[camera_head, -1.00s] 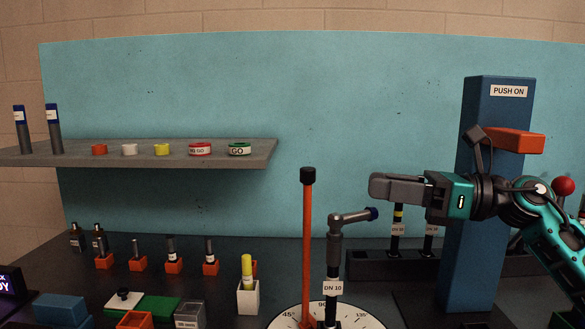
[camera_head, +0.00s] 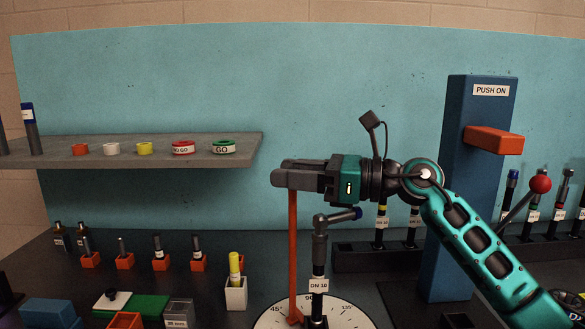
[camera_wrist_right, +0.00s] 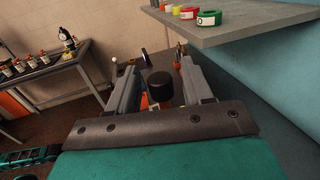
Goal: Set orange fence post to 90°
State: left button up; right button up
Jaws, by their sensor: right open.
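The orange fence post (camera_head: 293,245) stands upright on the round white angle dial (camera_head: 268,317), just left of the 90 mark in the head view. Its black cap shows in the right wrist view (camera_wrist_right: 159,86), between the two fingers. My right gripper (camera_head: 280,176) is open and level at the top of the post, with its fingers on either side of the cap; I see no grip on it. In the head view the fingers hide the cap. My left gripper is not in view.
A blue column (camera_head: 456,200) marked PUSH ON, with an orange arm, stands right of the dial. A grey shelf (camera_head: 120,158) with coloured rings is at the left. Several orange holders and a white cup (camera_head: 236,296) stand on the dark bench.

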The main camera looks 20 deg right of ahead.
jog(key=shift+a, duration=0.15)
jog(key=shift+c, duration=0.2)
grip_shut()
dwell(0.4)
